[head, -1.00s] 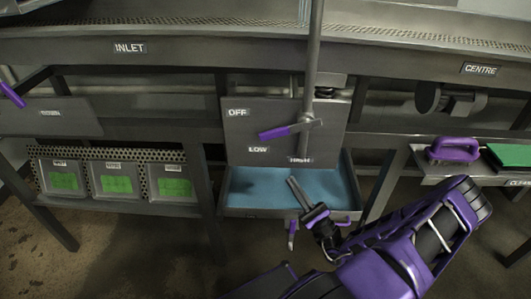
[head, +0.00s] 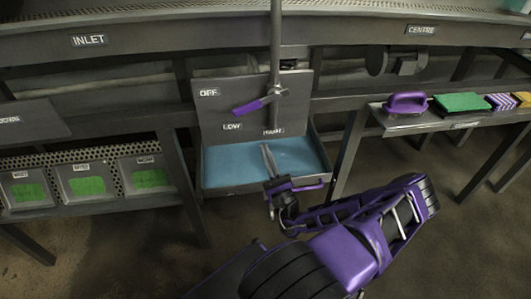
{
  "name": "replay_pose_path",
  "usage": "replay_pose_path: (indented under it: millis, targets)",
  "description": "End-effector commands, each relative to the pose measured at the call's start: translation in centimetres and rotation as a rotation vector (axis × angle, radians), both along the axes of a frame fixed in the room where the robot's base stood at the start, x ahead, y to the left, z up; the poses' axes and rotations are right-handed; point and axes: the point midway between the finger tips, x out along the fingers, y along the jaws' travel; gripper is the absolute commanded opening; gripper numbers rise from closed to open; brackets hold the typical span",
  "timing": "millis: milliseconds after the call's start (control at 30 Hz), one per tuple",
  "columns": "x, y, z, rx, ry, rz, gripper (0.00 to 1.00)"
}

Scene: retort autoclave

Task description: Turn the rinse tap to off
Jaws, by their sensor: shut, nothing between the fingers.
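The rinse tap is a lever with a purple grip (head: 250,106) on a grey panel (head: 210,118) below a vertical pipe. The lever points left and slightly down, between the OFF label (head: 209,92) and the LOW label (head: 231,126). A third label (head: 272,132), which seems to read HIGH, is below the pivot. My gripper (head: 266,150) is shut and empty. Its fingers point up toward the panel and show in front of the blue tray, below the lever and apart from it.
A blue-bottomed tray (head: 220,182) sits under the panel. A shelf at right holds a purple-handled item (head: 406,103), a green block (head: 460,103) and other pads. The pipe (head: 276,40) rises above the tap. Table legs flank the tray.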

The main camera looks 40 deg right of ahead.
Motion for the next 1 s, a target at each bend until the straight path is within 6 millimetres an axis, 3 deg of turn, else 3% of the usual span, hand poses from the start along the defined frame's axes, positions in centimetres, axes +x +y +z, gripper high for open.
replay_pose_path:
  millis: [300,600,1000]
  targets:
    - [5.0,-1.0,4.7,0.0,-0.001,0.003,0.0]
    - [5.4,0.1,7.8,0.002,0.0,0.003,0.0]
    - [5.4,0.2,8.1,0.001,0.0,0.002,0.0]
